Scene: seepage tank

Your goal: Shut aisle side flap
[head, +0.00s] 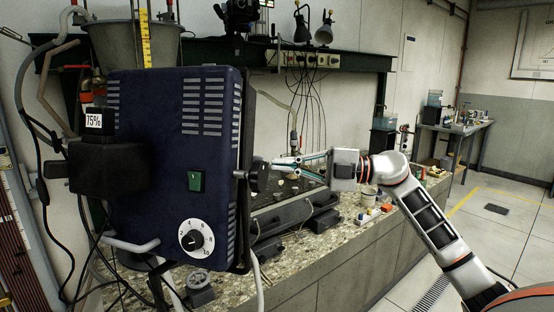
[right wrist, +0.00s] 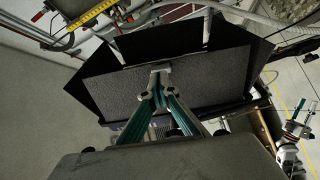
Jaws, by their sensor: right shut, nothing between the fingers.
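The blue lamp housing (head: 180,165) stands upright at the left of the head view, back towards me. Its front is hidden there; only a dark strip (head: 246,170) shows along its right edge. In the right wrist view a wide dark grey textured panel (right wrist: 110,92) lies across the middle, with black flaps (right wrist: 262,52) around it. I cannot tell for sure which is the aisle side flap. My right gripper (head: 277,164) is shut and empty, just right of the lamp. Its fingertips (right wrist: 160,70) overlap the panel; contact is unclear.
A granite-topped bench (head: 340,235) with dark trays and small items runs behind the lamp. Cables hang at the left. The tiled floor (head: 500,235) at the right is open.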

